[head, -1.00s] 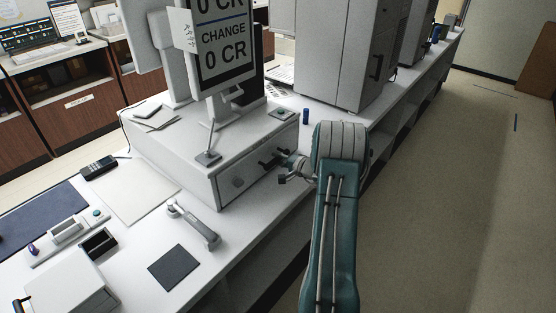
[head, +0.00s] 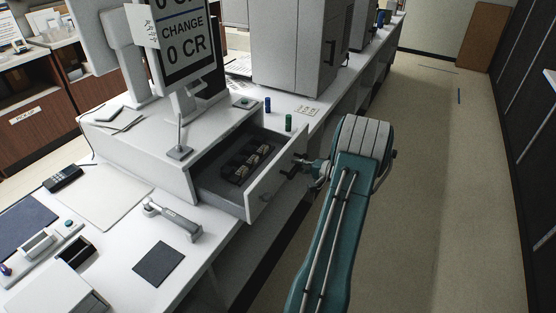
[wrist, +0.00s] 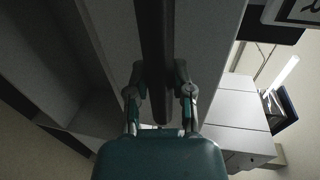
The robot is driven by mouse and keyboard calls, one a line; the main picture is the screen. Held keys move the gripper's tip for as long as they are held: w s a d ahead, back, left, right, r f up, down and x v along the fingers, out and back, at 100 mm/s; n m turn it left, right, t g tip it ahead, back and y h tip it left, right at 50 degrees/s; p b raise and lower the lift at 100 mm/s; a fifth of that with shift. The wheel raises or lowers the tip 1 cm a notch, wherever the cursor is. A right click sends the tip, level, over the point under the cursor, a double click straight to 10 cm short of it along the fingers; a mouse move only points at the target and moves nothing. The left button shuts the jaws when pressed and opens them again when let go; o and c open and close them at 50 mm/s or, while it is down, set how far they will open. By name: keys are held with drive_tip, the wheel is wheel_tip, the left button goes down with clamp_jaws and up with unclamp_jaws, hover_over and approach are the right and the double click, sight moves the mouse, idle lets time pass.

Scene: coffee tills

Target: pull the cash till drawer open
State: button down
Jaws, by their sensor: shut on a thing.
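The cash till (head: 150,150) is a white box on the counter with a customer screen (head: 186,45) on top. Its drawer (head: 262,187) stands well out of the housing, and a dark tray with compartments (head: 247,165) shows inside. The drawer's dark handle (head: 291,166) is on the front panel. My gripper (head: 300,168) is at the front panel, shut on the handle. In the wrist view my gripper (wrist: 160,95) has a finger on each side of a dark bar, the handle (wrist: 157,60). The exact finger contact is partly hidden.
A handset-like device (head: 174,219), a black pad (head: 159,263) and a card terminal (head: 63,179) lie on the counter (head: 205,250). A tall grey machine (head: 295,50) stands behind the till. The floor (head: 430,190) at right is clear.

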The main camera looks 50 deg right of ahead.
drive_tip(key=shift+s+d+f, duration=0.1)
drive_tip(key=shift+s+d, duration=0.15)
drive_tip(key=shift+s, duration=1.25)
drive_tip(key=shift+s+d+f, duration=0.1)
drive_tip(key=shift+s+d, duration=0.1)
drive_tip(key=shift+s, duration=1.25)
drive_tip(key=c, duration=0.7)
unclamp_jaws()
drive_tip(key=shift+o, duration=1.1)
drive_tip(key=shift+d, duration=0.2)
drive_tip(key=shift+r, duration=0.1)
drive_tip(key=v, duration=1.1)
drive_tip(key=shift+s, duration=0.4)
